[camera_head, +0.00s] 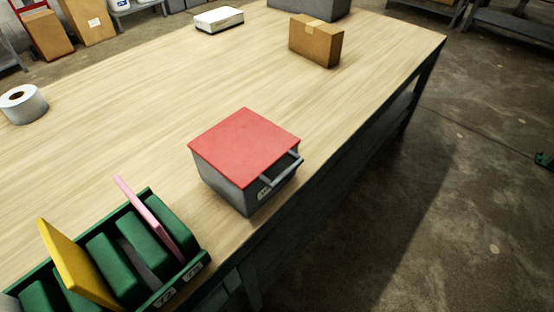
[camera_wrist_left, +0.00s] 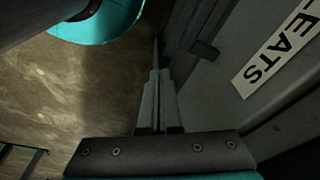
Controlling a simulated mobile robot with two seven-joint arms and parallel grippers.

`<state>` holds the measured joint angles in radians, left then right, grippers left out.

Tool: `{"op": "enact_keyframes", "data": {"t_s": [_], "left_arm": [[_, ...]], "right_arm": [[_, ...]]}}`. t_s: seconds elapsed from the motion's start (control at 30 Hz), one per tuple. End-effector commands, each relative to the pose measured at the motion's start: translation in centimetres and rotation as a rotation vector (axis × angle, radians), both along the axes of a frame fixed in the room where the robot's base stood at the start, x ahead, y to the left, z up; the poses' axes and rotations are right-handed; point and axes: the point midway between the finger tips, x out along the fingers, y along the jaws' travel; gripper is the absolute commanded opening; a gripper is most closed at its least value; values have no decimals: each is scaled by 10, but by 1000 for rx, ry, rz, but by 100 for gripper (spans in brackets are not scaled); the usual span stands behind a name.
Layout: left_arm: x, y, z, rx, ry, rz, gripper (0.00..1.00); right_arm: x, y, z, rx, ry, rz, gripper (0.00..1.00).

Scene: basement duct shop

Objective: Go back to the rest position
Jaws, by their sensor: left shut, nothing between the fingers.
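My left gripper (camera_wrist_left: 157,85) shows in the left wrist view with its fingers together and nothing between them. It is close beside a grey surface (camera_wrist_left: 225,95) with a white label (camera_wrist_left: 278,50) whose visible letters read "EATS". I cannot tell whether the fingers touch that surface. Neither gripper shows in the head view, and my right gripper is in no view. In the head view a grey box with a red top (camera_head: 245,142) stands near the table's front edge. Its handled front (camera_head: 265,185) faces the lower right and seems to stick out slightly.
A green rack (camera_head: 165,290) with green, yellow and pink panels stands on the wooden table (camera_head: 140,110) at lower left. A cardboard box (camera_head: 315,42), a white box (camera_head: 218,19) and a white roll (camera_head: 22,104) stand farther off. The floor (camera_head: 400,220) at right is mostly clear.

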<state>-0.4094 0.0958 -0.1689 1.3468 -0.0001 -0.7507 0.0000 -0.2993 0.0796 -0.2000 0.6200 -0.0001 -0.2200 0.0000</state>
Motion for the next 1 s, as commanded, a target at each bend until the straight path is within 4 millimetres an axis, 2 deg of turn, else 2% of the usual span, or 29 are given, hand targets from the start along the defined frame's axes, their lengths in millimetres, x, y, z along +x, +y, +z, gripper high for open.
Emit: {"op": "enact_keyframes", "data": {"t_s": [0.03,0.2,0.4,0.5,0.7,1.0], "left_arm": [[-10,1,-18,2,13,-2,0],[-41,6,-57,5,35,-7,0],[-84,14,-96,10,63,-13,0],[-103,18,-109,11,74,-16,0],[-124,23,-121,13,83,-20,0],[-127,23,-122,13,84,-20,0]], "right_arm": [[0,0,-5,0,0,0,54],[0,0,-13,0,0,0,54],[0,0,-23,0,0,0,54],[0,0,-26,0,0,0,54],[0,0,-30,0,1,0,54],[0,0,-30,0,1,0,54]]}}
